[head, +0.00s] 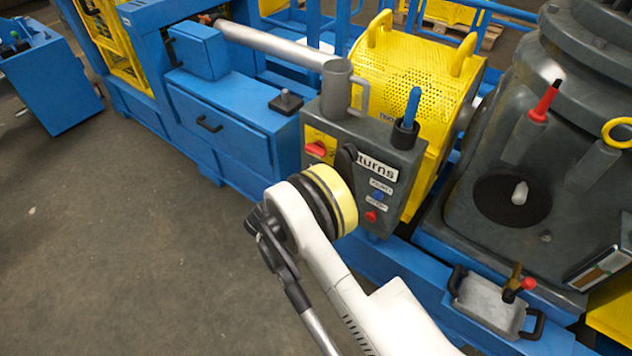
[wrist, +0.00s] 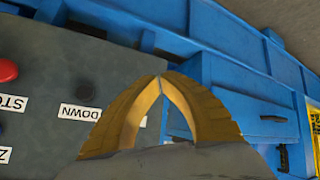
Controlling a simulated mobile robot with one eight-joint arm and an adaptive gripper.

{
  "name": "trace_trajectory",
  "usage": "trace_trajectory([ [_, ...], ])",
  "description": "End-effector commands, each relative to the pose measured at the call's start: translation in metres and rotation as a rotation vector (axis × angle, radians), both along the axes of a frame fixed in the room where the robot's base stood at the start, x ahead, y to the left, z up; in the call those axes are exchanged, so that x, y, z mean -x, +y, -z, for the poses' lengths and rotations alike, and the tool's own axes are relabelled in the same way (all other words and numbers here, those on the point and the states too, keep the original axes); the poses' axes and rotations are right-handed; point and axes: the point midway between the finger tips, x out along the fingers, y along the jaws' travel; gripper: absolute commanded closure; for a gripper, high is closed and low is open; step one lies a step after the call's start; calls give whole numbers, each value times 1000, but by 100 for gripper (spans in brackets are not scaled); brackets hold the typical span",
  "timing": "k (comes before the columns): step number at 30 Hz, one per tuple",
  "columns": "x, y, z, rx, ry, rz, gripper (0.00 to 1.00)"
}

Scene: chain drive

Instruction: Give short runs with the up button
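The grey control box (head: 402,203) stands in the middle of the head view. Its face carries a "turns" label, a blue button (head: 377,195) and a red button (head: 371,216). My wrist, with a yellow band, is in front of the box's left part and hides some of its face. In the wrist view my gripper (wrist: 160,78) has its two yellow fingers meeting at the tips, with nothing seen between them. They are beside the DOWN label (wrist: 82,113); a red button (wrist: 7,70) and a STOP label are at left. I cannot make out the up button.
A grey mug (head: 337,88) and a blue-handled tool (head: 412,105) stand on the box. A red switch (head: 315,150) is on its left. A yellow perforated guard (head: 425,70) is behind, a large grey machine (head: 540,180) at right. The floor at left is clear.

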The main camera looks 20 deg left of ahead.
Motion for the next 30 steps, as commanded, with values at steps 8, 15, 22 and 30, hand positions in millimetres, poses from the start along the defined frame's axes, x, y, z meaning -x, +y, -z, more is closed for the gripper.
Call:
trace_trajectory([
  [8, -17, -7, 0, 0, 0, 1, 100],
  [15, -49, -21, 0, -1, 0, 2, 100],
  [22, -72, -30, 0, 1, 0, 1, 100],
  [30, -82, -34, 0, 0, 0, 0, 100],
])
